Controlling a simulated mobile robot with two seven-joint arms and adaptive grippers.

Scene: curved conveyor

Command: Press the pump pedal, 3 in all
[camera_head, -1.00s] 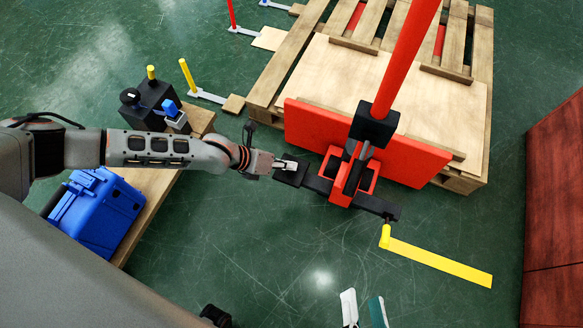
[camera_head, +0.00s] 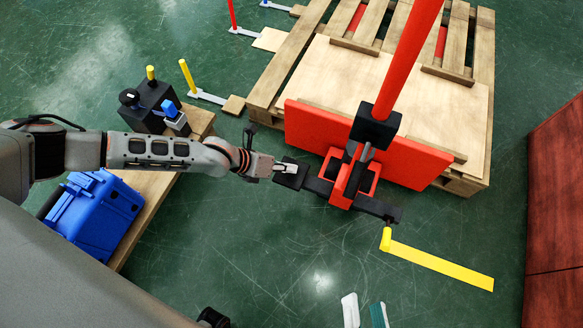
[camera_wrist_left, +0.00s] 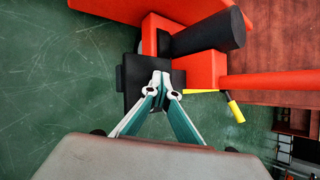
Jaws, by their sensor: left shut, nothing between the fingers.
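The black pump pedal (camera_head: 291,174) sticks out to the left from the red pump base of the pallet jack (camera_head: 345,190). In the left wrist view the pedal (camera_wrist_left: 131,84) is a dark flat pad beside the red frame. My left gripper (camera_head: 290,168) is shut and empty, with its tips over the pedal pad. In the left wrist view its fingertips (camera_wrist_left: 162,76) overlap the pad; I cannot tell whether they touch it. Part of a gripper, seemingly my right one (camera_head: 363,312), shows at the bottom edge with its two fingers apart.
A wooden pallet (camera_head: 467,115) with a board lies behind the pump. A tall red handle (camera_head: 405,60) rises from it. A yellow lever (camera_head: 440,263) lies to the right. A blue case (camera_head: 95,215) and a black device (camera_head: 150,105) are at left. Open green floor lies in front.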

